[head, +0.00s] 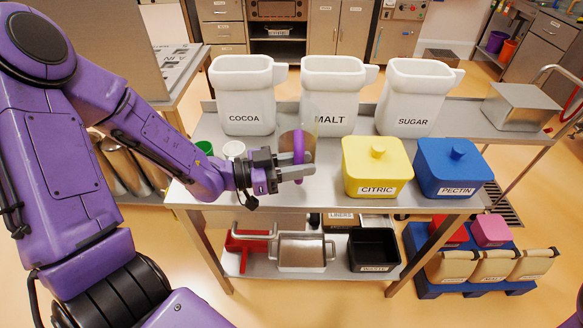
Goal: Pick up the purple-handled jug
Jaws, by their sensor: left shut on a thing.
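The jug (311,125) is a clear, see-through vessel with a purple handle (299,143), in the middle of the head view. It looks upright, in front of the white COCOA and MALT containers. My left gripper (298,172) reaches in from the left and is shut on the purple handle. I cannot tell whether the jug's base touches the table (318,190). My right gripper is not in view.
White COCOA (243,95), MALT (331,95) and SUGAR (415,97) containers stand behind the jug. Yellow CITRIC (377,166) and blue PECTIN (453,168) boxes stand to its right. A white cup (234,150) and a green item (204,147) are near my left forearm.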

